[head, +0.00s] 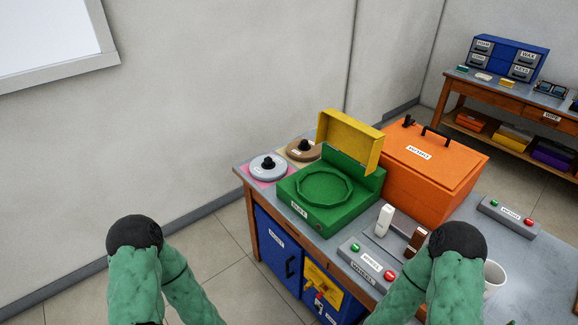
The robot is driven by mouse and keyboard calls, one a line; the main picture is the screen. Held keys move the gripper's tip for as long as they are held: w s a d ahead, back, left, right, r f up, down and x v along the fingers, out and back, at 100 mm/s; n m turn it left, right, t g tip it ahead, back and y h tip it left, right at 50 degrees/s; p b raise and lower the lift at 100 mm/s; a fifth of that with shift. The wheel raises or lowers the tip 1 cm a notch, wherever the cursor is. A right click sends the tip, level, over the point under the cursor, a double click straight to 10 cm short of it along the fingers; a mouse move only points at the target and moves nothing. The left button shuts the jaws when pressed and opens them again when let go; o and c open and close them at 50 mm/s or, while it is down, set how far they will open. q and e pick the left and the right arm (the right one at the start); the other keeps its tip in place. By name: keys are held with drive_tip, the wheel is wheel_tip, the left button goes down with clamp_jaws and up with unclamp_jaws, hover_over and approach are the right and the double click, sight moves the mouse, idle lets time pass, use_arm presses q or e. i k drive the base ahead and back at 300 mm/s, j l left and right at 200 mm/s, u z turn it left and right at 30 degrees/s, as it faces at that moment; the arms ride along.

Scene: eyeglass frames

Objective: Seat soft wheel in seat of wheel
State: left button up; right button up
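Two round wheels with black knobs lie flat at the table's far left corner. One is a pale grey wheel (258,173) on a pink pad, the other a brown wheel (313,155) on a light pad. Their labels are too small to read, so I cannot tell which is the soft wheel. A green machine (355,203) stands to their right with an empty-looking, many-sided ring seat (325,186) on top. Its yellow lid (345,140) is raised. Both of my arms rise at the bottom with bent elbows. Neither gripper shows.
An orange chest (440,165) with a closed lid stands right of the green machine. In front are a button box (366,262), a white block (384,220), a brown block (417,241) and a white mug (494,276). Another button box (509,217) sits at the right.

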sight(323, 188)
drive_tip(key=i+j+z, duration=0.15)
drive_tip(key=z, duration=0.3)
drive_tip(key=i+j+z, duration=0.1)
drive_tip(key=j+z, duration=0.15)
drive_tip(key=z, duration=0.2)
drive_tip(key=j+z, duration=0.3)
drive_tip(key=z, duration=0.15)
drive_tip(key=j+z, duration=0.3)
drive_tip(key=z, duration=0.15)
drive_tip(key=i, duration=0.05)
